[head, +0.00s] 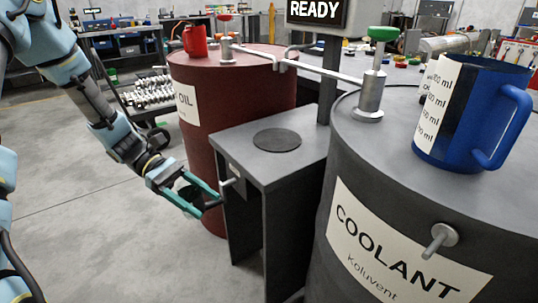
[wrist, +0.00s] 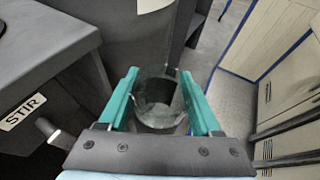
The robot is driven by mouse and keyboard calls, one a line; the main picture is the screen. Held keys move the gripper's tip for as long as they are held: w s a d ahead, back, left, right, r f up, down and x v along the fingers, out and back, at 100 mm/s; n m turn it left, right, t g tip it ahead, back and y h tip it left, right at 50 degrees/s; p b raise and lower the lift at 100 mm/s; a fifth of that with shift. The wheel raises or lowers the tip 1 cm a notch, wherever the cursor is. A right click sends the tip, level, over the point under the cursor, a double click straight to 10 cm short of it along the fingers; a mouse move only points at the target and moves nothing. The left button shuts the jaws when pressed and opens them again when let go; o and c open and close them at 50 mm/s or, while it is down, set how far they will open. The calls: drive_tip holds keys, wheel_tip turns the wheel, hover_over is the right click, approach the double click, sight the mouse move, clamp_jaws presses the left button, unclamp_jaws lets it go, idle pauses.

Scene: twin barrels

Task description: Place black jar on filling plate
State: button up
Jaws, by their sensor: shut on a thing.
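My gripper (head: 200,200) has green fingers and is shut on a dark, partly see-through jar (head: 189,193), the black jar. In the wrist view the jar (wrist: 157,118) sits between the two fingers (wrist: 163,100), with its round rim showing. The filling plate is a dark round disc (head: 277,140) on top of a grey stand (head: 243,134), and it looks empty. The gripper and jar are in front of the stand's left side, lower than its top and apart from the plate. The plate's edge (wrist: 3,27) shows at the wrist view's upper left.
A red oil barrel (head: 225,115) stands behind the stand. A grey coolant barrel (head: 365,190) stands to its right, with a blue measuring jug (head: 462,110) on top. A small knob (head: 228,183) sticks out of the stand near my gripper, beside a STIR label (wrist: 22,112). Metal spouts (head: 325,71) reach above the plate.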

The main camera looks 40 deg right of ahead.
drive_tip(key=w+d+r+n+t+h+b, duration=0.1)
drive_tip(key=w+d+n+t+h+b, duration=0.15)
drive_tip(key=d, duration=0.25)
drive_tip(key=w+d+r+n+t+h+b, duration=0.1)
drive_tip(key=d+r+n+t+h+b, duration=0.15)
drive_tip(key=d+n, duration=0.2)
drive_tip(key=n+t+h+b, duration=0.3)
drive_tip(key=n+t+b, duration=0.1)
drive_tip(key=n+t, duration=0.15)
approach(284, 136)
drive_tip(key=shift+t+y, duration=0.3)
drive_tip(key=shift+t, duration=0.15)
drive_tip(key=d+r, duration=0.1)
drive_tip(key=d, duration=0.2)
drive_tip(key=d+r, duration=0.2)
drive_tip(key=d, duration=0.1)
drive_tip(key=s+d+r, duration=0.1)
drive_tip(key=d+r, duration=0.1)
drive_tip(key=d, duration=0.1)
drive_tip(key=shift+s+d+r, duration=0.1)
drive_tip(key=shift+d+r, duration=0.05)
drive_tip(key=shift+d, duration=0.15)
wheel_tip(284, 136, down, 4)
drive_tip(key=shift+r+b, duration=0.15)
drive_tip(key=shift+b, duration=0.15)
drive_tip(key=shift+r, duration=0.1)
drive_tip(key=o, duration=1.4)
